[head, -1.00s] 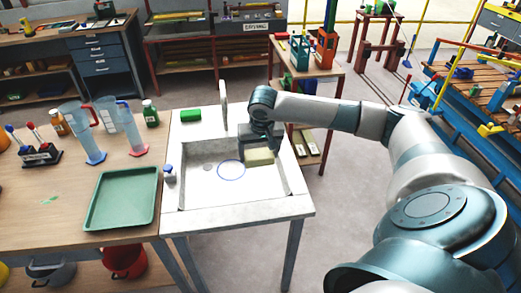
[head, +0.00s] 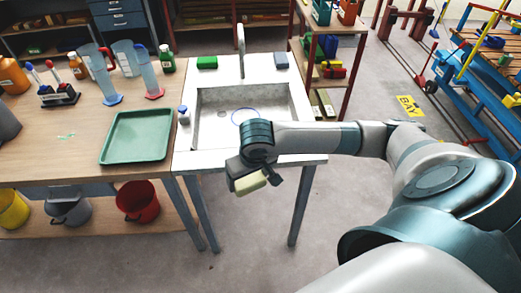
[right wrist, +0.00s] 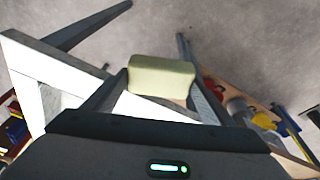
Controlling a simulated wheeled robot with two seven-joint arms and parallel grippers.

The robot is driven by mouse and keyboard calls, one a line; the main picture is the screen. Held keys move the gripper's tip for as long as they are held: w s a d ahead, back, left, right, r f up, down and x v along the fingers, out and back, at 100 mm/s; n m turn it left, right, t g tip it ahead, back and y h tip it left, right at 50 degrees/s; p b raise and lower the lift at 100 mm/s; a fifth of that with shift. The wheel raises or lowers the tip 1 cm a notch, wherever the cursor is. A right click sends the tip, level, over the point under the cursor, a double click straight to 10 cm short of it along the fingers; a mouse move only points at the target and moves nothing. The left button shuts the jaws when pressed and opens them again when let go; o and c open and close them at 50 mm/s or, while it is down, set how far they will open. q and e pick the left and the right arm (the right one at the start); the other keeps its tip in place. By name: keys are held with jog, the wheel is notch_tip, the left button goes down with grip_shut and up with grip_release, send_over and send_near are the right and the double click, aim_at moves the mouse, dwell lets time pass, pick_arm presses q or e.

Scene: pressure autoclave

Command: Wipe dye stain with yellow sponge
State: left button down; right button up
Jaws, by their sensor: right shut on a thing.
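The pale yellow sponge (head: 250,184) is held in my right gripper (head: 252,182), in front of the sink's near edge in the head view. The right wrist view shows the sponge (right wrist: 161,77) between the two fingers (right wrist: 160,85), with floor beyond it. A small green mark (head: 66,136), which looks like the dye stain, lies on the wooden bench (head: 40,160), left of the green tray. My gripper is well to the right of that mark. My left gripper is not in view.
The green tray (head: 137,136) lies between the mark and the white sink unit (head: 190,158). Cylinders (head: 103,75), bottles and a marker rack (head: 58,95) stand behind. A small blue-capped bottle (head: 183,115) stands by the sink. Buckets (head: 138,200) sit below the bench.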

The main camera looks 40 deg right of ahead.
jog(key=s+a+f+n+b, duration=0.1)
jog(key=s+a+f+b, duration=0.1)
jog(key=s+a, duration=0.4)
jog(key=shift+s+a+f+n+y+b, duration=0.3)
jog(key=shift+a+f+n, duration=0.15)
jog(key=shift+a, duration=0.65)
jog(key=shift+w, duration=0.15)
